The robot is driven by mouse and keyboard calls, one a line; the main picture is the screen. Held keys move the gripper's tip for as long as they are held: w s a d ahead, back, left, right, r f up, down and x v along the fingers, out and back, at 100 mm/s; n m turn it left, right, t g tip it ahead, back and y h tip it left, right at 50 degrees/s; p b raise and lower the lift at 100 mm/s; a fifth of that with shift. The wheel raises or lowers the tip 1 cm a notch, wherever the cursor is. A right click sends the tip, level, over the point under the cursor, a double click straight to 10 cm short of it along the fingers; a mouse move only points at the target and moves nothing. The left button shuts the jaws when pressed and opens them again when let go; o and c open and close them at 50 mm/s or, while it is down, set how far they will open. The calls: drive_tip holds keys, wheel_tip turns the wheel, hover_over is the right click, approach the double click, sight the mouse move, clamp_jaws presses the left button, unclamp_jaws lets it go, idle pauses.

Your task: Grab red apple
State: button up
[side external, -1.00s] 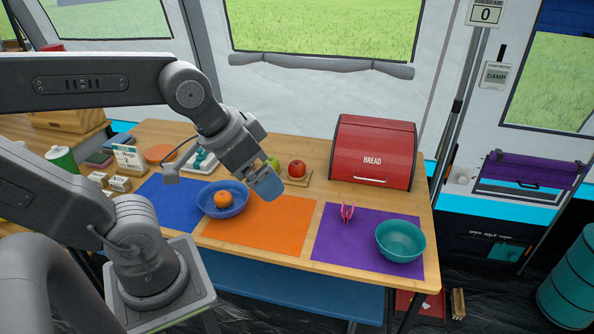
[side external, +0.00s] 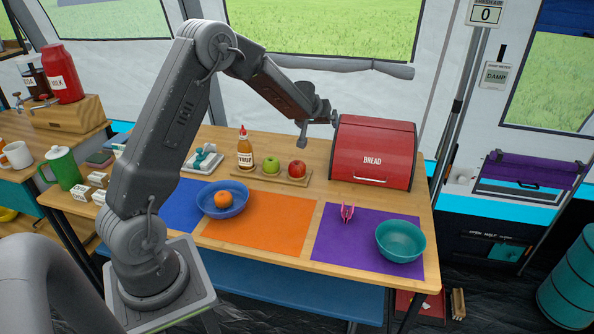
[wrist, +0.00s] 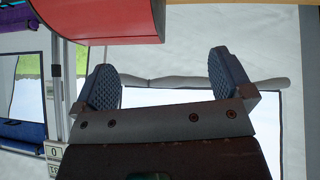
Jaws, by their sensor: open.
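The red apple (side external: 297,168) sits on a small wooden tray (side external: 268,178) in the side view, beside a green apple (side external: 271,164) and a syrup bottle (side external: 245,152). My arm reaches to the back of the table, above and beyond the tray. My gripper is partly hidden at the left edge of the bread bin in the side view. In the wrist view my gripper (wrist: 166,78) is open with nothing between its fingers. The apple does not show there.
The red bread bin (side external: 373,155) stands close to the gripper and also shows in the wrist view (wrist: 98,20). A blue bowl (side external: 236,208) holds an orange. A teal bowl (side external: 400,240) and pink item (side external: 347,211) rest on the purple mat (side external: 340,247).

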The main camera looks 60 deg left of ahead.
sight(297, 165)
drive_tip(key=a+f+g, duration=0.1)
drive_tip(key=a+f, duration=0.1)
drive_tip(key=f, duration=0.3)
drive_tip(key=s+a+f+n+g, duration=0.1)
drive_tip(key=a+f, duration=0.2)
drive_tip(key=f, duration=0.3)
drive_tip(key=s+a+f+g, duration=0.1)
drive_tip(key=a+f, duration=0.2)
drive_tip(key=f, duration=0.2)
drive_tip(key=shift+s+f+n+g, duration=0.15)
drive_tip(key=shift+f+n+g, duration=0.15)
drive_tip(key=shift+f, duration=0.1)
drive_tip(key=shift+s+x, duration=0.15)
drive_tip(key=shift+x, duration=1.45)
drive_tip(key=shift+s+x, duration=0.1)
drive_tip(key=shift+x, duration=1.5)
drive_tip(key=shift+f, duration=0.1)
drive_tip(key=c, duration=1)
drive_tip(key=shift+c, duration=0.2)
